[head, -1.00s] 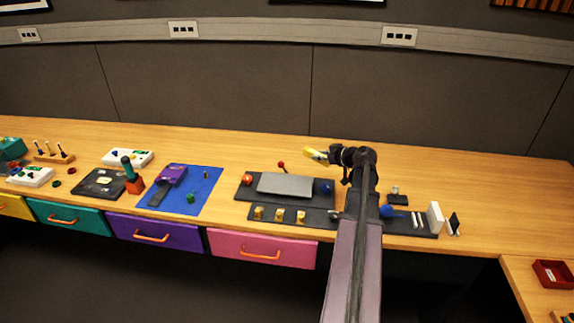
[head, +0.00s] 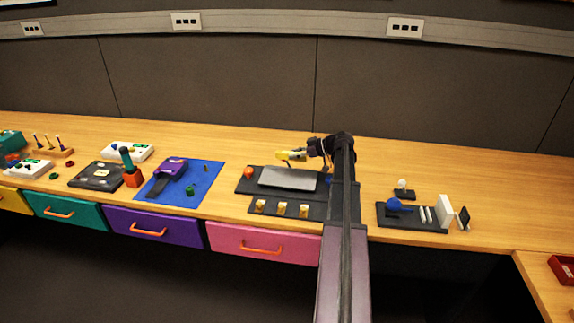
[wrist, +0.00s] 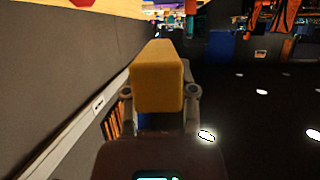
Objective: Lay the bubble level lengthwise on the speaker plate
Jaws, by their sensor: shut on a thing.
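The yellow bubble level (head: 290,155) is in my gripper (head: 308,152), which is shut on it. In the wrist view the level (wrist: 157,75) shows as a yellow block between the two fingers (wrist: 161,93). The speaker plate appears to be the grey, slightly tilted plate (head: 288,180) on the dark trackball panel (head: 243,187). In the head view the level appears just beyond the plate's back edge, raised and apart from it. Its exact height over the plate cannot be told.
An orange-red ball (head: 249,173) sits on the panel left of the plate. Several yellow switches (head: 282,208) stand in front. My arm covers the panel's right end. A blue mat (head: 208,178) lies left, and a dark tray (head: 418,224) with white pieces lies right.

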